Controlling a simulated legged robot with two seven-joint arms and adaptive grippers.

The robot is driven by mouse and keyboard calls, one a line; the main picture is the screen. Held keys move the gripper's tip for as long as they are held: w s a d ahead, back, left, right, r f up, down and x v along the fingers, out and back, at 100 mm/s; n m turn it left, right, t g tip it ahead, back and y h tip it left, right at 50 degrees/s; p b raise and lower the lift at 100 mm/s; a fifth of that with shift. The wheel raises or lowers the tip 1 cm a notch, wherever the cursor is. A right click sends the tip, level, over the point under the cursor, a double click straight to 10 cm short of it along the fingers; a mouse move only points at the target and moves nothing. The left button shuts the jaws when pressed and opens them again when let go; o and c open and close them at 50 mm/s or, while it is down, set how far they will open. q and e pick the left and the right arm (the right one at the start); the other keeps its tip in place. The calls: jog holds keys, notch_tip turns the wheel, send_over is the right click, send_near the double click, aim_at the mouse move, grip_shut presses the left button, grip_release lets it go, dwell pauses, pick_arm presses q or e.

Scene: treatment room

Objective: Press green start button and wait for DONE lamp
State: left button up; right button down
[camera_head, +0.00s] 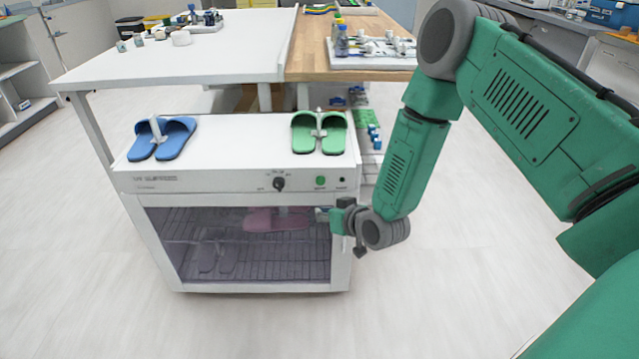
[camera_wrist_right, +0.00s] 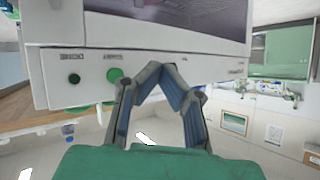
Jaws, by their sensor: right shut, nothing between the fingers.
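A white cabinet (camera_head: 230,181) has a control panel with a dark dial (camera_head: 279,184), a round green button (camera_head: 320,181) and a small dark round spot (camera_head: 341,180), perhaps the lamp; its label is too small to read. In the wrist view the panel appears upside down, with the green button (camera_wrist_right: 114,75) and a dark round spot (camera_wrist_right: 74,79), which looks unlit. My right gripper (camera_head: 322,214) is shut and empty, in front of the cabinet, below the green button. Its fingertips (camera_wrist_right: 163,70) appear beside the button, apart from it. My left gripper is out of view.
Blue slippers (camera_head: 162,138) and green slippers (camera_head: 319,132) rest on the cabinet top. Pink slippers (camera_head: 275,220) show inside behind the closed tinted window, with darker ones (camera_head: 215,257) below. A table (camera_head: 190,58) with small items stands behind. The floor in front is clear.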

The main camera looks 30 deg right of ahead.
aim_at(321, 181)
jog(key=shift+w+d+b, duration=0.5)
jog(key=shift+w+d, duration=0.25)
jog(key=shift+w, duration=0.45)
jog(key=shift+w+d+b, duration=0.45)
jog(key=shift+w+d, duration=0.25)
jog(key=shift+w, duration=0.55)
jog(key=shift+w+d+b, duration=0.5)
jog(key=shift+w+d, duration=0.25)
jog(key=shift+w, duration=0.45)
jog(key=shift+w+d, duration=0.1)
jog(key=shift+w+d+r, duration=0.1)
jog(key=shift+w, duration=0.1)
jog(key=shift+w+d, duration=0.2)
jog(key=shift+w, duration=0.2)
jog(key=shift+s+a+r+p, duration=0.1)
jog(key=shift+s+a+p, duration=0.3)
jog(key=shift+s, duration=0.3)
